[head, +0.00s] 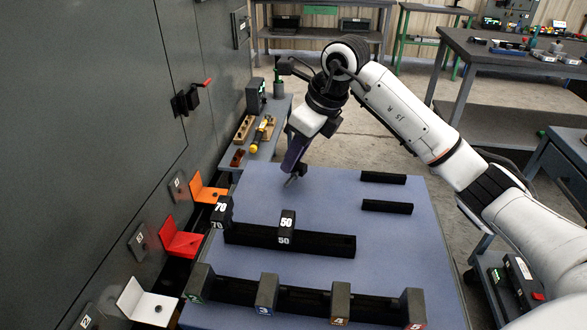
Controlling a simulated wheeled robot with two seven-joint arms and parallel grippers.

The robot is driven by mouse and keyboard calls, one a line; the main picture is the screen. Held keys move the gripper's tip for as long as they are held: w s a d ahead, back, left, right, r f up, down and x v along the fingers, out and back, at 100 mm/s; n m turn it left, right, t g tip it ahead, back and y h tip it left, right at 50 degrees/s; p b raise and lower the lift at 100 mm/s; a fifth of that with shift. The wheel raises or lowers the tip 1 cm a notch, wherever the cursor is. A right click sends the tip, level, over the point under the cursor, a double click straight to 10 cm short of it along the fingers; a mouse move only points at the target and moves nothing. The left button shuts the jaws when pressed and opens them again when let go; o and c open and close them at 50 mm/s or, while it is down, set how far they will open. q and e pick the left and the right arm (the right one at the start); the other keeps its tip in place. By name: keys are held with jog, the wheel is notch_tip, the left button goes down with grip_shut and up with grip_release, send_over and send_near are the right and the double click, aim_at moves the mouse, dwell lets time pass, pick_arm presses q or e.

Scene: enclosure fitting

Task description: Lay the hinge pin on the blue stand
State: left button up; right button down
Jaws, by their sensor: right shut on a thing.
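My right gripper (297,172) is over the far left part of the blue-grey table top (340,195), pointing down. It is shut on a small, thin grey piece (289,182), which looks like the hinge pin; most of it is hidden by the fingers. A dark block with a blue mark (266,292) stands in the front row and seems to be the blue stand. The gripper is well behind it, apart from it. My left gripper is not in view.
Dark blocks marked 70 (221,212) and 50 (286,225) stand by a long black bar (325,244). Two short black bars (384,178) lie at the right. Orange (205,192), red (181,240) and white (148,303) brackets line the grey cabinet (90,130).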

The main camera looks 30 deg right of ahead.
aim_at(297, 164)
jog(key=shift+f, duration=1.5)
jog(key=shift+f, duration=0.1)
jog(key=c, duration=1.6)
grip_release()
jog(key=shift+d+r, duration=0.1)
jog(key=shift+r, duration=0.35)
jog(key=v, duration=1.1)
jog(key=shift+s+r, duration=0.1)
jog(key=shift+r, duration=0.05)
